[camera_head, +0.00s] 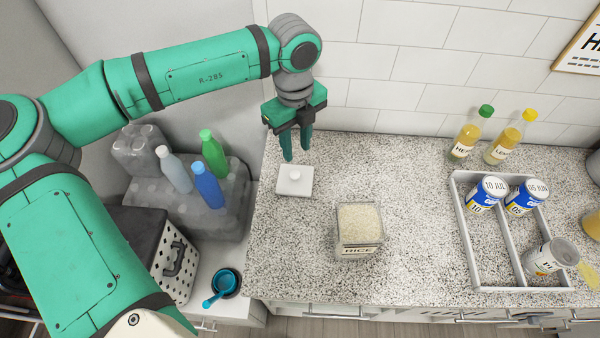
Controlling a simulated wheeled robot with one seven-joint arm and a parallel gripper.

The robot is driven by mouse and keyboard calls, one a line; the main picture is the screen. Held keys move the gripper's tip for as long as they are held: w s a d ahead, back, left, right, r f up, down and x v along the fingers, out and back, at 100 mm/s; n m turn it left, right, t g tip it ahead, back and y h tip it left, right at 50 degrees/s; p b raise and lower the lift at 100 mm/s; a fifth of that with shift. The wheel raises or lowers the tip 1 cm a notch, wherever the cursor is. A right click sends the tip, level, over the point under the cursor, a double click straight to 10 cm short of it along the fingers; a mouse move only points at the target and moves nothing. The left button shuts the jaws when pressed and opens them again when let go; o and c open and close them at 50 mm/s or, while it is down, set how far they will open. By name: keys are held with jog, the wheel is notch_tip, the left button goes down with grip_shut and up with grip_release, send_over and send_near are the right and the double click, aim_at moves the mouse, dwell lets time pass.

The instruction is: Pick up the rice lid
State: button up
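The rice lid is a white square lid (294,186) with a small round knob on top. It lies flat on the speckled counter (400,230), near its left edge. My gripper (297,156) points down just above the lid's far side, with its two green fingers apart and nothing visible between them. It looks apart from the lid, but the exact height is hard to judge. The clear square rice container (359,242), labelled RICE, stands open and full of rice to the right and nearer.
A grey divided tray (468,232) with cans stands at the right. Two bottles (470,135) stand by the wall. Left of the counter, lower, are several bottles (208,186), a white basket (178,265) and a blue scoop (222,286). The counter between container and tray is clear.

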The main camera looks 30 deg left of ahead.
send_over(295, 173)
notch_tip(295, 173, down, 5)
jog(key=shift+a+r, duration=0.1)
jog(key=shift+a, duration=0.05)
jog(key=f, duration=0.5)
jog(key=shift+w+d, duration=0.1)
jog(key=shift+d, duration=0.1)
jog(key=shift+a+f, duration=0.1)
jog(key=shift+f, duration=0.35)
jog(key=shift+s, duration=0.2)
jog(key=shift+w, duration=0.1)
grip_shut()
